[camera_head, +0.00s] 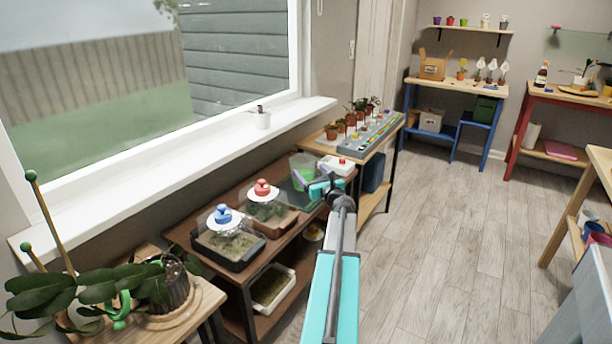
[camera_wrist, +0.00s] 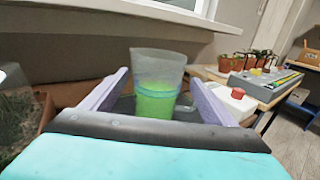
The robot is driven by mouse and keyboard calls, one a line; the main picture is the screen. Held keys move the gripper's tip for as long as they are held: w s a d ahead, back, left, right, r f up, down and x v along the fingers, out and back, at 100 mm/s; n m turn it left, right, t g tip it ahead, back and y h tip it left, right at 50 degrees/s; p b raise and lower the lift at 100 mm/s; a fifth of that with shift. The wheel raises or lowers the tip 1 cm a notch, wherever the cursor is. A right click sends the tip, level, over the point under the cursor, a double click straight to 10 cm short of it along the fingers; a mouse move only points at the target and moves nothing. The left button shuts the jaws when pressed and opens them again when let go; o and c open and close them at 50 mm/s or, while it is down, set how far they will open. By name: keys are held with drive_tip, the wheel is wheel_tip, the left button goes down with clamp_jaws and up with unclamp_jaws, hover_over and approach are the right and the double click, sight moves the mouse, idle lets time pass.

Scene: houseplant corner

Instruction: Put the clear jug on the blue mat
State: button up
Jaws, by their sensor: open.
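The clear jug (camera_head: 303,164) holds green liquid and stands upright at the right end of the low brown bench under the window. It also shows in the wrist view (camera_wrist: 157,72), in the middle, between and beyond the two purple fingers. My gripper (camera_wrist: 159,84) is open, with a finger to each side of the jug; I see no clear contact. In the head view my gripper (camera_head: 314,179) is at the jug's near right side and hides part of the area below it. I cannot make out a blue mat in either view.
Two trays with clear domes, one with a blue knob (camera_head: 222,214) and one with a red knob (camera_head: 263,189), stand left of the jug. A white box with a red button (camera_head: 338,165) is close on the right. A long grey panel (camera_head: 366,137) lies beyond, by several potted plants.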

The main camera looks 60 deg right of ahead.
sight(299, 161)
drive_tip(key=shift+x, duration=0.85)
drive_tip(key=shift+w, duration=0.1)
drive_tip(key=shift+p+x, duration=0.3)
drive_tip(key=shift+x, duration=2.2)
drive_tip(key=shift+f, duration=0.2)
drive_tip(key=c, duration=1.3)
drive_tip(key=shift+r, duration=0.1)
wheel_tip(299, 161, up, 10)
drive_tip(key=shift+p, duration=0.4)
